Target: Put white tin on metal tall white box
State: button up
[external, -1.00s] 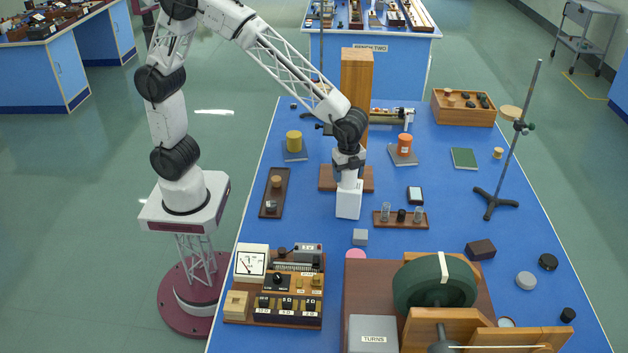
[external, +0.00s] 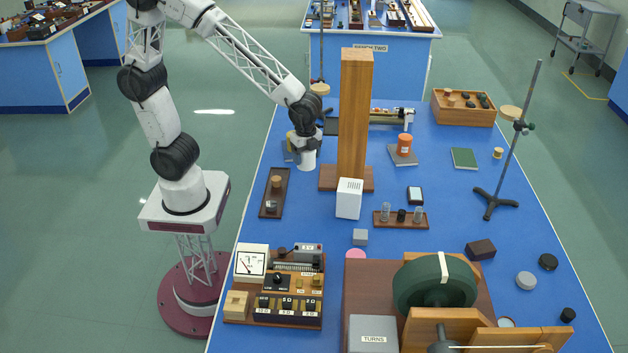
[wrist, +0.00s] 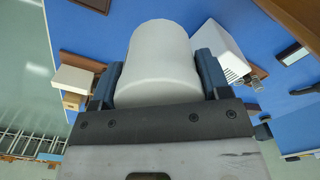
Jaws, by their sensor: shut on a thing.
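The white tin (external: 307,163) hangs under my gripper (external: 305,149), left of the tall wooden pillar. In the wrist view my gripper (wrist: 158,85) is shut on the white tin (wrist: 160,50), one dark blue finger on each side. The tall white box (external: 348,202) stands upright on the blue bench, in front of the pillar, with dark slots in its top and nothing on it. The white box also shows in the wrist view (wrist: 222,48), right of the tin and apart from it.
The wooden pillar (external: 355,115) rises close to the right of my gripper. A dark tray (external: 268,205) with small items lies to the front left.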

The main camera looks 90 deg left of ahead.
dwell(0.4)
send_over(350, 185)
jog(key=shift+w+d+f, duration=0.1)
jog(key=shift+d+f, duration=0.05)
jog(key=shift+f, duration=0.65)
dwell(0.4)
jog(key=shift+f, duration=1.75)
jog(key=shift+f, duration=0.15)
jog(key=o, duration=1)
jog(key=shift+r, duration=0.2)
